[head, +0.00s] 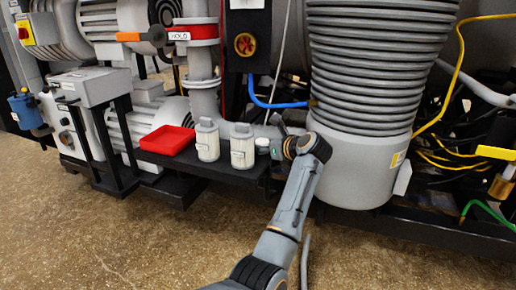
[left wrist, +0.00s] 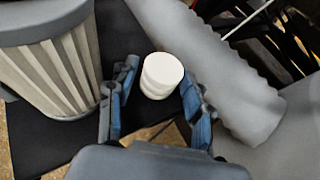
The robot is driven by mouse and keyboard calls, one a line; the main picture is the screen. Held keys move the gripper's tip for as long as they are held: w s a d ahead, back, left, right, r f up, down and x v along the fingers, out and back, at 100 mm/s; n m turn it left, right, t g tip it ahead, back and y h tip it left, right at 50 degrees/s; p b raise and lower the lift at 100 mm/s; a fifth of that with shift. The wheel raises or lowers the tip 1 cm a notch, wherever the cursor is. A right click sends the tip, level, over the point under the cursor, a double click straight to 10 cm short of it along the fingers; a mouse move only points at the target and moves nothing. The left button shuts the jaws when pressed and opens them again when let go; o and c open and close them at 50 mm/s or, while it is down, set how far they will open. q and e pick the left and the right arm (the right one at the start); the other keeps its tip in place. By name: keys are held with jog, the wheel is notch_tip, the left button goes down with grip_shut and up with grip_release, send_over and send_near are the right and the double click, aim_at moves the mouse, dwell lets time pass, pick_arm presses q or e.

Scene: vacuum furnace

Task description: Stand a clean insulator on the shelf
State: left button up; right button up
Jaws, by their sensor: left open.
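A small white insulator (head: 262,144), a short ribbed cylinder, stands upright near the right end of the black shelf (head: 225,172). The left gripper (head: 277,140) is open, just right of the insulator in the head view. Whether a finger touches it is not clear. I see no marks on the insulator from here. My right gripper is not in view.
Two pale ribbed canisters (head: 207,141) stand left of the insulator; the nearer one (left wrist: 55,65) is close to the left finger. A red tray (head: 167,140) is farther left. A large ribbed grey column (head: 365,100) rises to the right, and a grey pipe (left wrist: 215,60) runs behind.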

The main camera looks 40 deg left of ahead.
pick_arm(q)
jog(key=shift+r, duration=0.1)
jog(key=shift+d, duration=0.1)
grip_shut()
jog(key=shift+r, duration=0.1)
